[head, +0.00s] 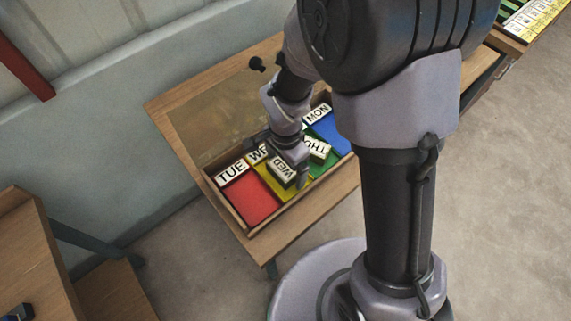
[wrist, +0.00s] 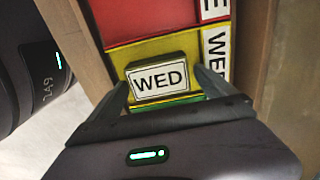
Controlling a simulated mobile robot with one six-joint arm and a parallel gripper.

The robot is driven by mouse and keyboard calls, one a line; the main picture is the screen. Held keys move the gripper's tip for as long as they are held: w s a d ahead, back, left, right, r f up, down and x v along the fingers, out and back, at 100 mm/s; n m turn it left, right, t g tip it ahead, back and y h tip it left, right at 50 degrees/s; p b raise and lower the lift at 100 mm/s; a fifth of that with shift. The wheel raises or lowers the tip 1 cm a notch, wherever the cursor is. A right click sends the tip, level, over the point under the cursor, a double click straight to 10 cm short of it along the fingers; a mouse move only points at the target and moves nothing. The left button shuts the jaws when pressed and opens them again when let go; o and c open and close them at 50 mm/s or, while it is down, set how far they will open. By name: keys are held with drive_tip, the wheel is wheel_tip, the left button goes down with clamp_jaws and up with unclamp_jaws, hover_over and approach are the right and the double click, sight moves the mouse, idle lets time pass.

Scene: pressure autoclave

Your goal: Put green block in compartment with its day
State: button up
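The day box (head: 234,221) has red, yellow, green and blue compartments, with labels along its back side. TUE is at the red one, a partly covered WE label at the yellow one and MON at the blue one; the green one's label is hidden by my arm. A block marked WED (head: 283,169) is at the yellow compartment (wrist: 125,57); its sides look dark olive. It also shows between my fingers in the wrist view (wrist: 158,80). A block that seems marked THU (head: 317,148) lies turned at the green compartment (head: 326,166). My gripper (wrist: 170,92) is open around the WED block, a gap showing at the right finger.
The box stands on a wooden table (head: 307,208) with a darker panel (head: 215,122) behind it. A grey wall is behind the table. Another wooden piece of furniture (head: 30,255) is at the lower left, and a colored board (head: 530,18) is at the upper right.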

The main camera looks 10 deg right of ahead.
wheel_tip(320, 180, up, 16)
drive_tip(key=p, duration=0.5)
drive_tip(key=s+d+r+n+t+y, duration=0.1)
drive_tip(key=s+d+r+n+t, duration=0.2)
drive_tip(key=s+r, duration=0.3)
drive_tip(key=s+d+r+n+t+y, duration=0.1)
drive_tip(key=s+d+r+n+t, duration=0.1)
drive_tip(key=s+r, duration=0.3)
wheel_tip(320, 180, up, 2)
drive_tip(key=shift+s+d+r+n+t, duration=0.25)
drive_tip(key=shift+s+d+n+t, duration=0.2)
drive_tip(key=shift+n, duration=0.45)
drive_tip(key=shift+f+b, duration=2.4)
drive_tip(key=shift+b, duration=0.15)
